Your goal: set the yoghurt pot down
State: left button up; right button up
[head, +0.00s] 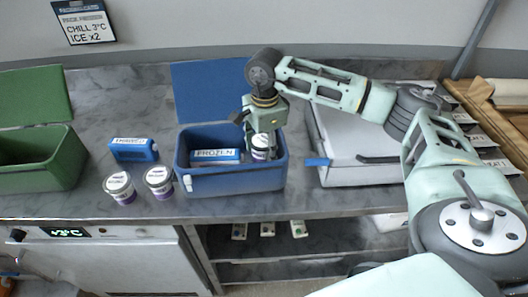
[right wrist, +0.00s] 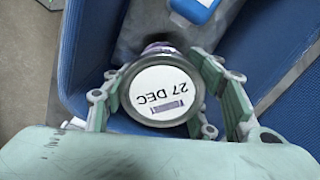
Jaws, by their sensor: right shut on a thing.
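My right gripper (head: 258,127) points down into the blue cool box (head: 232,184), at the right part of its opening. It is shut on a yoghurt pot (head: 261,147) with a white lid and purple band. In the right wrist view the pot's lid (right wrist: 163,92) reads "27 DEC", and the fingers (right wrist: 165,100) sit on both sides of it. The pot is inside the box walls; its base is hidden, so I cannot tell whether it touches the floor. My left gripper is not in view.
A blue ice pack (head: 214,156) marked "FROZEN" lies in the box's left part. Another ice pack (head: 134,149) and two yoghurt pots (head: 119,188) (head: 158,181) stand left of the box. A green box (head: 40,160) is far left; a grey-white case (head: 350,150) is right. A sign (head: 84,22) reads "CHILL 3°C ICE x2".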

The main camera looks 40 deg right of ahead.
aim_at(265, 155)
notch_tip(265, 155, down, 2)
jog(key=shift+s+f+p, duration=0.1)
jog(key=shift+p, duration=0.2)
jog(key=shift+f, duration=0.25)
jog(key=shift+f+b, duration=0.2)
jog(key=shift+b, duration=0.1)
jog(key=o, duration=1.4)
jog(key=shift+r, duration=0.1)
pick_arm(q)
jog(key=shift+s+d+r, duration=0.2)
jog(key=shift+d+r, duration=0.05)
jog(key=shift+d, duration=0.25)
pick_arm(e)
jog(key=shift+o, duration=0.2)
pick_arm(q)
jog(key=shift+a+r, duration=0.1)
pick_arm(e)
jog(key=shift+r, duration=0.1)
notch_tip(265, 155, up, 12)
jog(key=p, duration=0.7)
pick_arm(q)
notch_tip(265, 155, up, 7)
